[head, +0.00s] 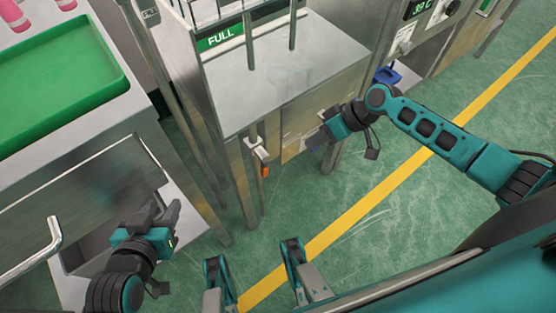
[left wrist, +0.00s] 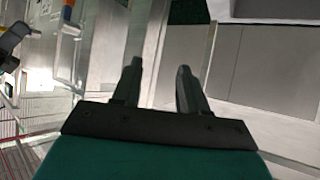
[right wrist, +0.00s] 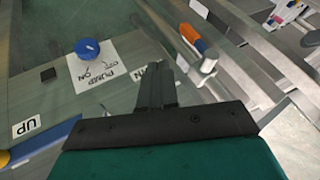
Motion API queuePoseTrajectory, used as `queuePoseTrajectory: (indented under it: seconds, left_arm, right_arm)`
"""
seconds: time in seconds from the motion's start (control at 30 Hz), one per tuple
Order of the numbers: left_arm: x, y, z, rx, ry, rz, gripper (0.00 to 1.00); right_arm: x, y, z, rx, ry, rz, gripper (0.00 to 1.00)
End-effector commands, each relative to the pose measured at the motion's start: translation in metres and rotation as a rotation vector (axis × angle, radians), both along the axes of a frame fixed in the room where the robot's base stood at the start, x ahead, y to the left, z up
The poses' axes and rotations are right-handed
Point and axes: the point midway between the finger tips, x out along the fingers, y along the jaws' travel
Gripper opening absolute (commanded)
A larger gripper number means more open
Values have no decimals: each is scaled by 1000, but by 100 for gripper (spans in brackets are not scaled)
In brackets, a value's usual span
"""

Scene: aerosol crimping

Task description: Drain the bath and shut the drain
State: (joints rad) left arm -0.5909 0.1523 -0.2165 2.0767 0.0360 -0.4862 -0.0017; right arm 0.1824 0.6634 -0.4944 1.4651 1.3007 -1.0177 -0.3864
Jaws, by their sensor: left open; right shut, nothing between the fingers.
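The bath is the steel tank (head: 300,70) with a green FULL sign (head: 220,39) at its top left. Low on its front hangs a pale valve body (head: 257,150) with an orange-tipped lever (head: 265,170) pointing down. The orange lever tip also shows in the right wrist view (right wrist: 192,36), just right of my fingers. My right gripper (head: 322,138) is shut and empty at the bath's front, right of the lever and apart from it; its closed fingers show in the right wrist view (right wrist: 157,86). My left gripper (head: 170,212) is open and empty at the left, by the neighbouring cabinet.
A blue knob (right wrist: 87,49) sits on a PUMP ON/OFF label (right wrist: 105,70). A UP label (right wrist: 26,126) is nearby. A green tray (head: 60,85) lies on the left bench beside pink cans (head: 12,14). A bent metal handle (head: 40,252) protrudes at the left. Green floor is open in front.

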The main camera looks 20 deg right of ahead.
Motion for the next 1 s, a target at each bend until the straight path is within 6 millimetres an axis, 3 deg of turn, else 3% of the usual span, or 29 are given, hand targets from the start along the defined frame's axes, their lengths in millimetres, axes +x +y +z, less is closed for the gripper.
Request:
queuePoseTrajectory:
  seconds: [0.27, 0.7, 1.0]
  left_arm:
    - [-1, 0, -7, 1, 5, -2, 43]
    - [3, -10, -24, -20, 10, -13, 43]
    - [5, -14, -13, -28, 1, -15, 43]
  right_arm:
    - [3, 7, -11, 1, 0, -1, 0]
    - [20, 60, -83, 2, 0, 0, 0]
    - [8, 92, -77, -1, -2, 0, 0]
